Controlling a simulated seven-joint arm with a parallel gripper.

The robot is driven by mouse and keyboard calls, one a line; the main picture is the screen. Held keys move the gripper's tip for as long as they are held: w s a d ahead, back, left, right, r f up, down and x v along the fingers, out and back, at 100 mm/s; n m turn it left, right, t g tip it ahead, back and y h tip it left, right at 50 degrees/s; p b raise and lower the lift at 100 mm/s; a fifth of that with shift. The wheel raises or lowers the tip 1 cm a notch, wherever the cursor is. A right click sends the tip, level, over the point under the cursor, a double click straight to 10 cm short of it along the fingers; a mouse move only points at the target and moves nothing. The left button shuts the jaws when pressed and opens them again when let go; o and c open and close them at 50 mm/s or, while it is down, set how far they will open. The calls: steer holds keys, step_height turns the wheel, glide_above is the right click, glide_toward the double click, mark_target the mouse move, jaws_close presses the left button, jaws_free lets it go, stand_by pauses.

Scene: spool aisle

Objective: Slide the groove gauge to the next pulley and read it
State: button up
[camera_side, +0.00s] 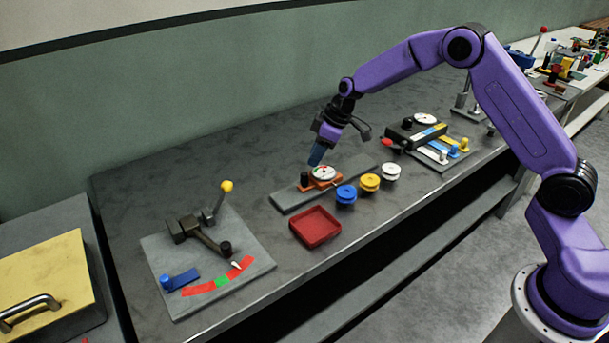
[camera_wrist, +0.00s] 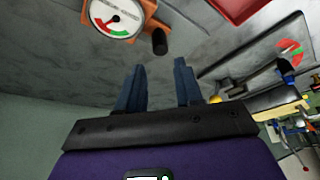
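The groove gauge is an orange carriage with a round white dial (camera_side: 323,173) and a black knob (camera_side: 304,179). It sits on a grey rail (camera_side: 287,200). In the wrist view, the dial (camera_wrist: 115,17) shows red and green bands and a dark needle; its reading is too small to tell. Blue (camera_side: 346,196), yellow (camera_side: 370,183) and white (camera_side: 390,173) pulleys stand in a row in front of the rail. My gripper (camera_side: 316,158) is above the gauge. In the wrist view, my gripper (camera_wrist: 159,64) has its fingers apart and empty, with the black knob (camera_wrist: 160,42) beyond the tips.
A red tray (camera_side: 315,227) lies in front of the rail. A grey plate (camera_side: 160,260) at left carries a yellow-balled lever (camera_side: 226,187) and a red-green scale. A black block with a dial and coloured strips (camera_side: 425,133) stands to the right. The bench behind the rail is clear.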

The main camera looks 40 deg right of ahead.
mark_target(305, 173)
steer(key=x, duration=0.8)
steer(key=shift+a+f, duration=0.1)
steer(key=shift+f, duration=0.2)
